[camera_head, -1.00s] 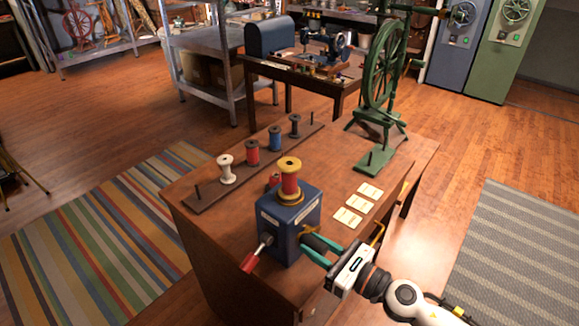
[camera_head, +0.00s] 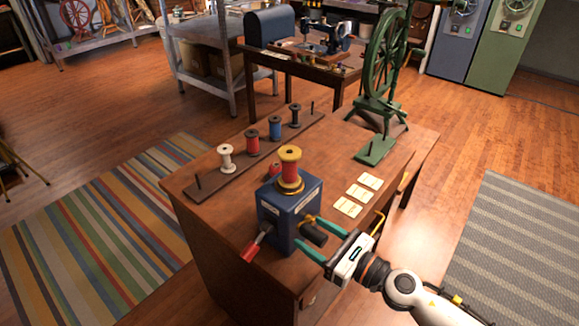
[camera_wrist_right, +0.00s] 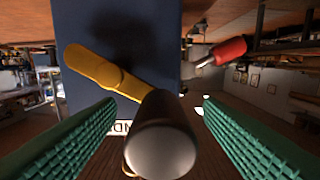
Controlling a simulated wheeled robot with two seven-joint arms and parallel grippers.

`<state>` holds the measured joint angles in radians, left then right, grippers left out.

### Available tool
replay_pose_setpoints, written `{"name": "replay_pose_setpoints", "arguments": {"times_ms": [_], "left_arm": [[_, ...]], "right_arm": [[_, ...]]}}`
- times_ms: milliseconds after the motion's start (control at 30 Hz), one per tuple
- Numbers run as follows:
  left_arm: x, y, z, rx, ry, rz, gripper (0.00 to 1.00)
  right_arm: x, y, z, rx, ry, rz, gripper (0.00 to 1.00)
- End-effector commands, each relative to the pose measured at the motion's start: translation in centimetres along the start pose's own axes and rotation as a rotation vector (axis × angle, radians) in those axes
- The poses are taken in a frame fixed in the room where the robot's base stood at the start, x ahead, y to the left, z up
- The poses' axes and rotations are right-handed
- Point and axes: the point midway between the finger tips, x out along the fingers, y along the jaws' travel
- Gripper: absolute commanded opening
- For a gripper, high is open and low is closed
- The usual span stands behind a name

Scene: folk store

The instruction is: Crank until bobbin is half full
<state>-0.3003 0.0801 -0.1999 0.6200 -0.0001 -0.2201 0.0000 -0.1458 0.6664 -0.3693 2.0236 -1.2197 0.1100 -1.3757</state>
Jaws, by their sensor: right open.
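The blue winder box (camera_head: 283,232) stands on the wooden table. An upright yellow-ended bobbin (camera_head: 290,172) with red thread sits on top; how full it is I cannot tell exactly. A brass crank arm (camera_wrist_right: 95,72) on the box's side carries a dark crank handle (camera_head: 313,235). My right gripper (camera_head: 308,232) is open, with its green fingers apart on either side of the handle. In the right wrist view the handle (camera_wrist_right: 160,138) shows end-on between the fingers, with gaps on both sides. A red-gripped lever (camera_head: 251,251) sticks out from the box. My left gripper is not in view.
A rack (camera_head: 200,184) with several thread spools runs along the table's far left side. Pale cards (camera_head: 348,207) lie right of the box. A green spinning wheel (camera_head: 380,70) stands at the back right. A striped rug (camera_head: 105,235) covers the floor at left.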

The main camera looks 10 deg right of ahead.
Motion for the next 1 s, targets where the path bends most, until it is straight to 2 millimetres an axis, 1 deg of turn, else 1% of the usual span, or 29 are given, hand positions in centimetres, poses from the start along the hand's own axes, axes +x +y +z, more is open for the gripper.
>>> {"name": "replay_pose_setpoints", "arguments": {"times_ms": [167, 433, 1000], "left_arm": [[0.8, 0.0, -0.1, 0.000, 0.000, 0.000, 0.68], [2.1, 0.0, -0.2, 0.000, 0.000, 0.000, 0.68], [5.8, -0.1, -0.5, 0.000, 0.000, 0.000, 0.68]], "right_arm": [[-1.0, 0.1, 0.4, 0.001, -0.002, 0.002, 0.62], [-3.1, 0.0, 0.3, -0.002, -0.002, -0.001, 0.62], [-7.8, 0.1, 0.5, 0.003, -0.001, 0.002, 0.62]]}}
